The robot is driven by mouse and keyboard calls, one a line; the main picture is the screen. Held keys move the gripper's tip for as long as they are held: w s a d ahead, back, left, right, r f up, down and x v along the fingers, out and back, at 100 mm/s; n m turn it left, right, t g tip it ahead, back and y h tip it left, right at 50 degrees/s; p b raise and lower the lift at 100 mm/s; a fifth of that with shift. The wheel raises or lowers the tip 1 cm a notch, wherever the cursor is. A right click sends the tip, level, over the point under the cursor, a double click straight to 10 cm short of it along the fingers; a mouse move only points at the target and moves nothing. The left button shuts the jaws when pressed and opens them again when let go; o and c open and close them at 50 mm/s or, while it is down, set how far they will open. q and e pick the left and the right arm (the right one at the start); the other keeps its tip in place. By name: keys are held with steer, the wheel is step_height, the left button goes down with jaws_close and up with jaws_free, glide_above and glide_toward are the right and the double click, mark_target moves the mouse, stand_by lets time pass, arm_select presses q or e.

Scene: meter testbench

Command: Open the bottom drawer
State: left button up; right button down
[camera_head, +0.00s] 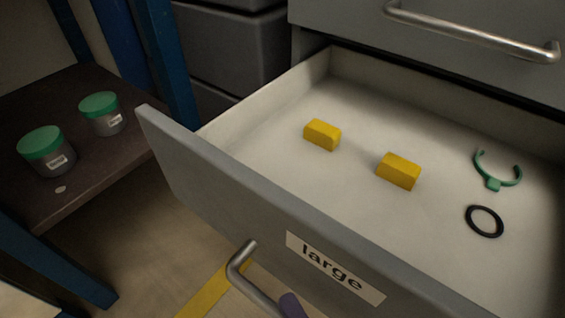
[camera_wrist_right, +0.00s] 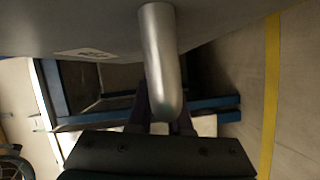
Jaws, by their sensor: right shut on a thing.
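The grey drawer (camera_head: 215,175) labelled "large" stands pulled out, its pale inside open to view. Its bar handle (camera_head: 240,262) is on the front face and runs off the bottom edge of the head view. The handle also shows close up in the right wrist view (camera_wrist_right: 160,60). My right gripper (camera_head: 291,304) shows only as a purple bit at the bottom edge of the head view, at the handle. In the wrist view its dark fingers are at the end of the handle, and it is shut on it. My left gripper is in neither view.
Inside the drawer are two yellow blocks (camera_head: 322,134) (camera_head: 399,171), a green clip (camera_head: 496,170) and a black ring (camera_head: 484,221). Another closed drawer (camera_head: 440,50) is above. A blue-legged shelf (camera_head: 100,185) with two green-lidded jars (camera_head: 45,152) (camera_head: 102,114) stands left.

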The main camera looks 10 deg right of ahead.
steer(key=shift+r, duration=0.1)
steer(key=c, duration=0.8)
jaws_free()
steer(key=shift+d, duration=0.1)
steer(key=shift+c, duration=0.2)
steer(key=p+v, duration=0.2)
steer(key=v, duration=0.8)
steer(key=shift+w, duration=0.1)
